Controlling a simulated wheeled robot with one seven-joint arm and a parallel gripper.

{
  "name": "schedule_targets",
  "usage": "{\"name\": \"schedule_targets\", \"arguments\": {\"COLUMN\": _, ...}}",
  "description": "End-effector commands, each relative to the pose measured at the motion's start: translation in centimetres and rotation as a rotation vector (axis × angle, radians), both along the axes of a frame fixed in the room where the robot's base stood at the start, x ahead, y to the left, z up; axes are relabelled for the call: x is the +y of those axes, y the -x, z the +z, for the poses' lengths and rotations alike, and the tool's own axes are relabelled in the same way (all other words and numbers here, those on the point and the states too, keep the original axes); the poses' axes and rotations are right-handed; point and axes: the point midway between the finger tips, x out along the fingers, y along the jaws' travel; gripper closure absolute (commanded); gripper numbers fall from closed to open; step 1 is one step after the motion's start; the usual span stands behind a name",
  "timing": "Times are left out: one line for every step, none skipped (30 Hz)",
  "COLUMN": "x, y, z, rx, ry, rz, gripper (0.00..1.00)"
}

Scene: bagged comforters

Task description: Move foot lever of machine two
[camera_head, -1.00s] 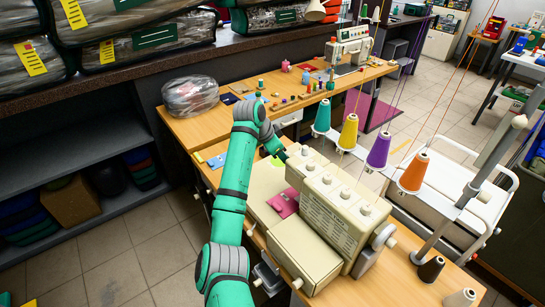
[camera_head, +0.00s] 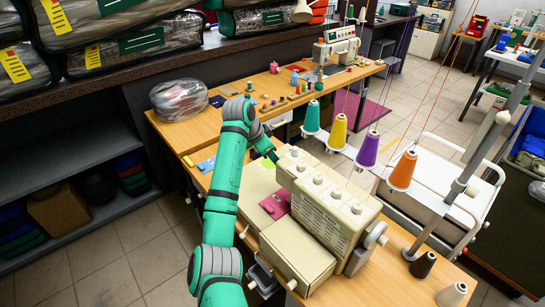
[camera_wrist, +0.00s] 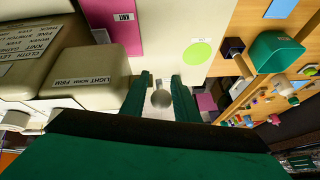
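A cream sewing machine (camera_head: 325,208) with several dials on top stands on the near wooden table. A pink plate (camera_head: 275,204) lies on its bed. My gripper (camera_head: 273,158) is at the machine's far left end, partly hidden behind my arm in the head view. In the wrist view my two green fingers (camera_wrist: 160,97) are apart. A round grey knob (camera_wrist: 161,99) shows between them, with visible gaps at the sides. I cannot tell whether it is the foot lever's end. A second cream machine (camera_head: 342,48) stands farther back. No label shows which machine is two.
A clear bagged bundle (camera_head: 178,98) and small spools lie on the far table part. Bagged comforters (camera_head: 105,20) sit on the shelf at the upper left.

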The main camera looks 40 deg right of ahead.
Motion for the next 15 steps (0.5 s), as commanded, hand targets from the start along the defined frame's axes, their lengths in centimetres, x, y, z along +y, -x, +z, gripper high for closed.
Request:
{"name": "schedule_targets", "arguments": {"x": 0.4, "y": 0.0, "z": 0.7, "rx": -0.002, "ry": 0.001, "rz": 0.001, "gripper": 0.72}}
{"name": "schedule_targets", "arguments": {"x": 0.6, "y": 0.0, "z": 1.1, "rx": -0.002, "ry": 0.001, "rz": 0.001, "gripper": 0.72}}
{"name": "schedule_targets", "arguments": {"x": 0.9, "y": 0.0, "z": 1.7, "rx": -0.002, "ry": 0.001, "rz": 0.001, "gripper": 0.72}}
{"name": "schedule_targets", "arguments": {"x": 1.2, "y": 0.1, "z": 2.2, "rx": -0.002, "ry": 0.002, "rz": 0.001, "gripper": 0.72}}
{"name": "schedule_targets", "arguments": {"x": 1.4, "y": 0.1, "z": 2.7, "rx": -0.002, "ry": 0.001, "rz": 0.001, "gripper": 0.72}}
{"name": "schedule_targets", "arguments": {"x": 1.8, "y": 0.2, "z": 3.4, "rx": -0.003, "ry": 0.002, "rz": 0.000, "gripper": 0.72}}
{"name": "schedule_targets", "arguments": {"x": 2.1, "y": 0.2, "z": 3.9, "rx": -0.003, "ry": 0.001, "rz": 0.000, "gripper": 0.72}}
{"name": "schedule_targets", "arguments": {"x": 2.3, "y": 0.3, "z": 4.4, "rx": -0.003, "ry": 0.001, "rz": -0.001, "gripper": 0.72}}
{"name": "schedule_targets", "arguments": {"x": 2.7, "y": 0.3, "z": 5.1, "rx": -0.003, "ry": 0.002, "rz": -0.001, "gripper": 0.72}}
{"name": "schedule_targets", "arguments": {"x": 3.0, "y": 0.4, "z": 5.5, "rx": -0.003, "ry": 0.001, "rz": -0.001, "gripper": 0.72}}
{"name": "schedule_targets", "arguments": {"x": 3.2, "y": 0.4, "z": 6.0, "rx": -0.002, "ry": 0.001, "rz": 0.000, "gripper": 0.72}}
{"name": "schedule_targets", "arguments": {"x": 3.5, "y": 0.4, "z": 6.5, "rx": -0.002, "ry": 0.001, "rz": 0.000, "gripper": 0.72}}
{"name": "schedule_targets", "arguments": {"x": 3.7, "y": 0.5, "z": 6.9, "rx": -0.002, "ry": 0.000, "rz": 0.000, "gripper": 0.72}}
{"name": "schedule_targets", "arguments": {"x": 3.9, "y": 0.5, "z": 7.3, "rx": -0.003, "ry": 0.000, "rz": -0.001, "gripper": 0.72}}
{"name": "schedule_targets", "arguments": {"x": 4.1, "y": 0.6, "z": 7.7, "rx": -0.003, "ry": 0.001, "rz": -0.001, "gripper": 0.72}}
